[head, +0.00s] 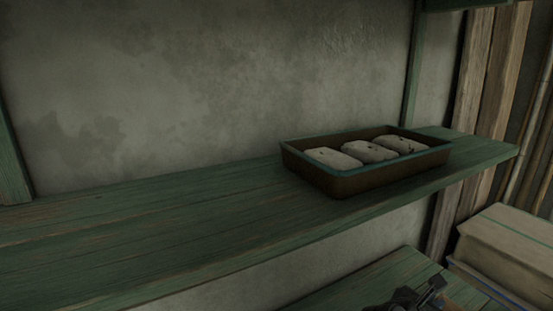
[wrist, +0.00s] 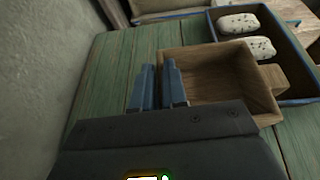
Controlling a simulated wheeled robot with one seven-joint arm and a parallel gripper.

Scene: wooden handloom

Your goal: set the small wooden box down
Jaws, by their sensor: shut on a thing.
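The small wooden box (wrist: 222,62) is open-topped and plain brown, with a short block on its right side. My gripper (wrist: 157,72) is shut on its left wall, one blue finger outside and one inside. The box's inside looks empty. Green planks (wrist: 112,75) show below and around it; I cannot tell whether its base touches them or hangs just above. In the head view, a dark part of my gripper (head: 428,292) shows at the bottom edge, over a lower green surface (head: 375,285). The box is mostly cut off there.
In the wrist view, a blue-rimmed tray (wrist: 213,25) with speckled pale lumps stands close to the box's right. In the head view, a brown tray (head: 360,184) with three pale lumps stands on the upper green shelf (head: 150,235), which is clear on the left. A pale box (head: 510,240) stands at right.

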